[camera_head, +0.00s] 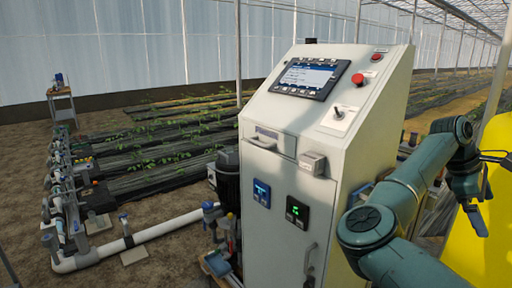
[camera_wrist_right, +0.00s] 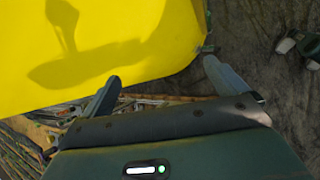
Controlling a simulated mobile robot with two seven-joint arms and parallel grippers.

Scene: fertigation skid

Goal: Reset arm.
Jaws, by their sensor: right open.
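My right arm (camera_head: 395,205) comes in from the lower right in the head view, bent up and over. Its right gripper (camera_head: 484,215) hangs at the right edge, pointing down in front of a yellow surface. In the right wrist view the two fingers of the right gripper (camera_wrist_right: 160,78) are spread apart with nothing between them. The yellow surface (camera_wrist_right: 110,40) lies beyond the fingertips; I cannot tell whether it touches them. My left gripper is not in the head view.
A pale control cabinet (camera_head: 270,165) with a screen (camera_head: 311,78) and a red button (camera_head: 358,79) stands left of my right arm. White pipes (camera_head: 165,229) run along the ground at left. Planted rows (camera_head: 165,140) lie behind. Bare soil is open at lower left.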

